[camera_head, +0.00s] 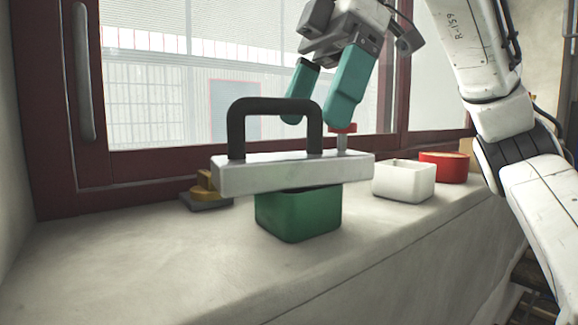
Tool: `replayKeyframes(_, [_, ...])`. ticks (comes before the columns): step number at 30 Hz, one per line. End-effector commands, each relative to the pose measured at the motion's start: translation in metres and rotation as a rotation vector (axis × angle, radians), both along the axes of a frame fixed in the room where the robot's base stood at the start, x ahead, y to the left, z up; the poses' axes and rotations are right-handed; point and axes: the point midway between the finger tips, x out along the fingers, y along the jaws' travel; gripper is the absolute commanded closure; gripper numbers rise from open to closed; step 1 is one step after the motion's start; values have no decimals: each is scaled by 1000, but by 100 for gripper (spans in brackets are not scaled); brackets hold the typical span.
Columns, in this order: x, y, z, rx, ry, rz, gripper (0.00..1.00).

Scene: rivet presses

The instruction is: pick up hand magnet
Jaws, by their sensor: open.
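The hand magnet is a pale grey bar (290,174) with a black arched handle (274,105) on top and a red-topped knob at its right end. It rests, slightly tilted, across the top of a green box (298,213) on the window sill. My gripper (318,108) has teal fingers and is open. It points down above the magnet, with its fingertips near the top right of the handle. I cannot tell whether the fingers touch the handle.
A white open box (403,182) and a red one (445,166) stand to the right on the sill. A small yellow and dark grey object (206,194) sits behind the magnet's left end. The window frame (150,162) rises close behind. The left part of the sill (130,255) is clear.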

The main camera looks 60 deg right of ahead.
Motion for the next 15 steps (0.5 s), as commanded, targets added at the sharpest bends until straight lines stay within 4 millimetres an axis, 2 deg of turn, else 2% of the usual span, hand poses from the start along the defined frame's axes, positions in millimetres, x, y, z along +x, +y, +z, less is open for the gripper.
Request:
replayKeyframes(5, [2, 3, -8, -1, -1, -3, 6])
replayKeyframes(15, [11, 17, -47, -1, -1, -2, 6])
